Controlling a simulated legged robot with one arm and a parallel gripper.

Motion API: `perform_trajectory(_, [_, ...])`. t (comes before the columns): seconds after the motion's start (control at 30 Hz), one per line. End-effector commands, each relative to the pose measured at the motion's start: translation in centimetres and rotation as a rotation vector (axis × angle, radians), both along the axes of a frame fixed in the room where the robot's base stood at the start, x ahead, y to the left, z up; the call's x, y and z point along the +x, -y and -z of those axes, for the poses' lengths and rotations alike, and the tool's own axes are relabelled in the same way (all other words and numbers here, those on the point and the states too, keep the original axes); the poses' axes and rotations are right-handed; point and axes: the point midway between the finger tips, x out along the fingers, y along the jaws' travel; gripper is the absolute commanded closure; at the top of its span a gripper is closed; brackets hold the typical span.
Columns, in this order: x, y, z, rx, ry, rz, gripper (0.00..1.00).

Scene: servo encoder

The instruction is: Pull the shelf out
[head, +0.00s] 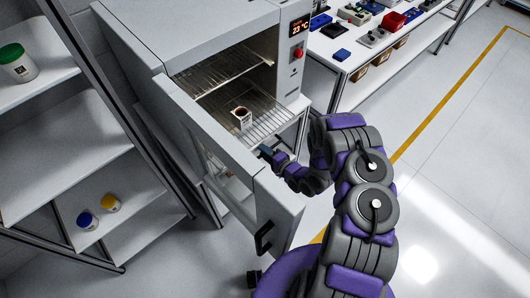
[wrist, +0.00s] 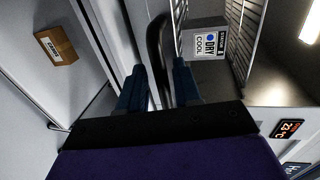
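The lower wire shelf (head: 268,120) sits inside the open oven (head: 215,30) and carries a small white container with a dark top (head: 242,117). In the wrist view, part of the wire rack (wrist: 246,32) shows beside the container, a grey-white box lettered "DRY COOL" (wrist: 204,42). My gripper (head: 266,152) is at the front of the oven opening, near the shelf's front edge. In the wrist view its two blue fingers (wrist: 160,88) are apart, with a dark curved bar (wrist: 157,50) between them. Contact with the bar cannot be told.
The oven door (head: 225,150) stands open left of my arm, with a black handle (head: 263,238). A second wire shelf (head: 215,70) is above. White shelving (head: 60,150) stands left; a workbench (head: 360,55) is behind right. The floor at right is clear.

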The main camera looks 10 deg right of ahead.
Motion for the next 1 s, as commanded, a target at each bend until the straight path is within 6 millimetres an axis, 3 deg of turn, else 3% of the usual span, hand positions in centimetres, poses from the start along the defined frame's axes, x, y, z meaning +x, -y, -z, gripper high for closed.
perform_trajectory(0.33, [-1.3,1.1,-0.5,0.000,0.001,0.003,0.67])
perform_trajectory(1.0, [-11.7,8.2,-3.0,-0.001,0.000,0.003,0.67])
